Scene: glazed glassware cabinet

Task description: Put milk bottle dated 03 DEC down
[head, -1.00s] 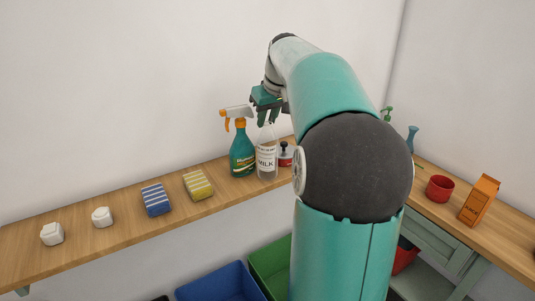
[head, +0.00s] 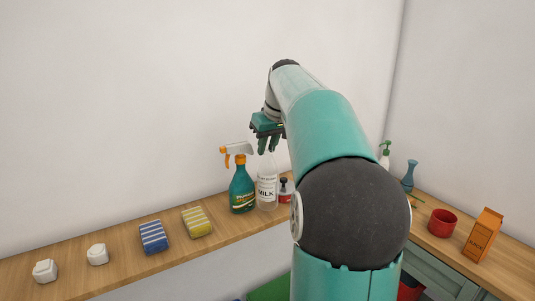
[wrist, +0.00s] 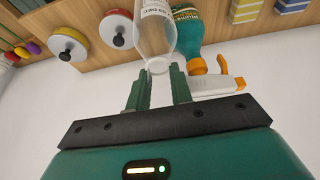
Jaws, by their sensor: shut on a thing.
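The milk bottle (head: 267,192) is clear with a white label reading MILK. In the head view it is upright at the wooden shelf, right of the green spray bottle. My gripper (head: 268,145) is above it, fingers pointing down at its neck. In the wrist view my gripper (wrist: 158,90) has its two fingers on either side of the neck of the milk bottle (wrist: 155,35), shut on it. Whether the base touches the shelf cannot be told.
A small red-and-white jar (head: 285,189) is close at the right. A red cup (head: 441,223) and orange carton (head: 483,235) stand on the right counter.

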